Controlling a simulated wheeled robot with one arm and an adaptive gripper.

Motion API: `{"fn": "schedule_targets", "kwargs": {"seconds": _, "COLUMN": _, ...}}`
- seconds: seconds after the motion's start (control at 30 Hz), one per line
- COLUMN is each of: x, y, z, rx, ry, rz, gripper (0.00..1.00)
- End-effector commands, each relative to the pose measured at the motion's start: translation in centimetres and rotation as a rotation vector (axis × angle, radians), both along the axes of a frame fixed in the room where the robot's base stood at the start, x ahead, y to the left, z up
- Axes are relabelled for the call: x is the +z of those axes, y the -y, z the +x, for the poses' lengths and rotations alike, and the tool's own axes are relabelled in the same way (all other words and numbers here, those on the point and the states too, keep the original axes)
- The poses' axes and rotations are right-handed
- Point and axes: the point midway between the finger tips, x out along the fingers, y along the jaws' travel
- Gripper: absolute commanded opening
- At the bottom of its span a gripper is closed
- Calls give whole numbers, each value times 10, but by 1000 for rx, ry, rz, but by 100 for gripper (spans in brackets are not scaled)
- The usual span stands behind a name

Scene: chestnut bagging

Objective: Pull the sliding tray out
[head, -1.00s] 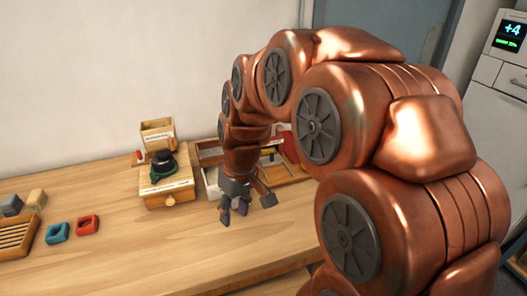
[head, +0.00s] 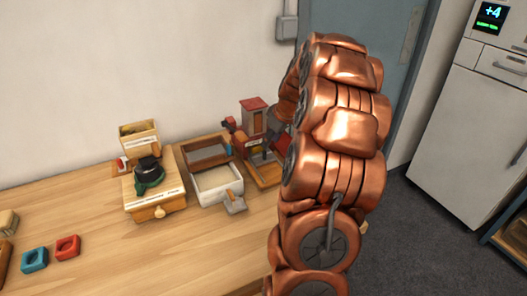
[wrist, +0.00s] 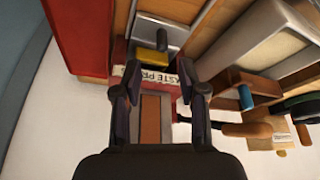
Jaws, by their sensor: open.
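In the wrist view, a pale, box-like side that looks like this tray (wrist: 252,42) shows at upper right. My gripper (wrist: 162,94) is open, its two dark fingers apart with nothing held between them. It is at the red-topped press (head: 253,118), to the right of the tray. The press's lettered label (wrist: 160,77) and a yellow block (wrist: 149,61) show beyond the fingers. My arm hides part of the press.
A wooden box with a dark knob and green ring (head: 150,172) stands left of the tray. Blue (head: 34,260) and red (head: 68,247) moulds lie at the table's left. The front middle of the table is clear. A white cabinet (head: 465,140) stands at right.

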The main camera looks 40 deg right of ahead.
Motion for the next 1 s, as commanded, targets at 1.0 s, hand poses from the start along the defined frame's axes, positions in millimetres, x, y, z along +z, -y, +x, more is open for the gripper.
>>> {"fn": "schedule_targets", "kwargs": {"seconds": 1.0, "x": -67, "y": -2, "z": 26, "rx": -2, "ry": -3, "rz": 3, "gripper": 31}}
